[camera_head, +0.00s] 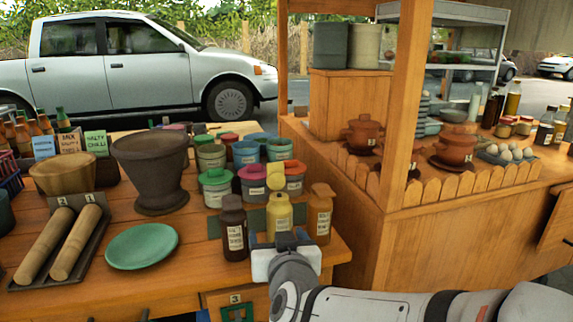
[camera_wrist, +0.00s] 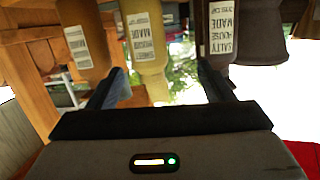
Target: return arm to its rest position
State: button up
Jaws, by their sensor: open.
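My gripper (camera_head: 286,237) is open at the front edge of the wooden counter, low in front of a row of sauce bottles. The yellow bottle (camera_head: 279,217) stands upright just beyond the jaws. In the wrist view, which is upside down, my gripper (camera_wrist: 162,76) has its two fingers apart, with the yellow bottle (camera_wrist: 145,45) showing between them, nearer the left finger. I cannot tell whether a finger touches it. My arm stretches from the lower right of the head view to the counter. No rest position is marked in view.
A dark brown bottle (camera_head: 233,232) stands left of the yellow one and an amber bottle (camera_head: 320,215) right of it, both close to the jaws. Lidded pots (camera_head: 215,190) stand behind. A green plate (camera_head: 142,246) and a clay mortar (camera_head: 150,170) are further left. A wooden stall (camera_head: 455,235) rises at right.

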jog(key=s+d+r+m+g+h+p, duration=0.1)
jog(key=s+d+r+g+h+p, duration=0.2)
jog(key=s+d+r+g+p, duration=1)
jog(key=s+d+r+p, duration=0.1)
jog(key=d+p, duration=0.3)
jog(key=p, duration=0.5)
jog(key=shift+s+m, duration=0.3)
jog(key=shift+s, duration=0.25)
